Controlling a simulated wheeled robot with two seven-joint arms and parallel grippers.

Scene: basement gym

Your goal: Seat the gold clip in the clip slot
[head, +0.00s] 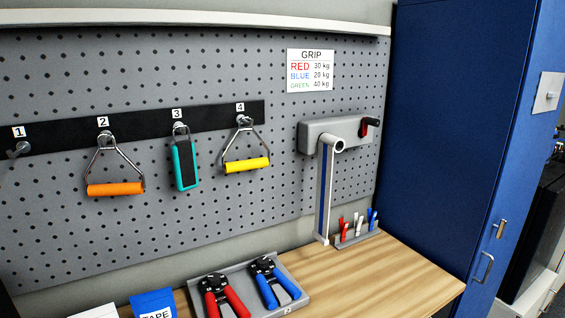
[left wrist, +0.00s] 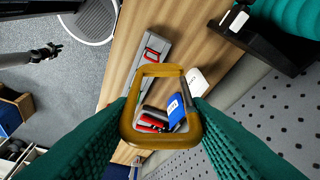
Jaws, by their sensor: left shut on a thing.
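My left gripper (left wrist: 160,108) shows in the left wrist view, with dark green fingers coming in from both lower sides. It is shut on the gold clip (left wrist: 140,139), an amber rounded rectangular frame with an open middle. The clip is held above the wooden bench; whether it touches anything below is unclear. A grey tray (left wrist: 135,75) with a red-rimmed piece lies on the bench beyond the clip; I cannot tell surely which opening is the clip slot. The head view shows neither clip nor grippers. A small dark shape at the left of the wrist view may be my right gripper.
On the bench (head: 400,288) stand a blue TAPE box (head: 153,302), a white box (head: 95,312) and a tray with red and blue hand grippers (head: 272,285). Handles hang on the pegboard (head: 60,80). A blue cabinet (head: 455,130) stands right. The bench's front right is clear.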

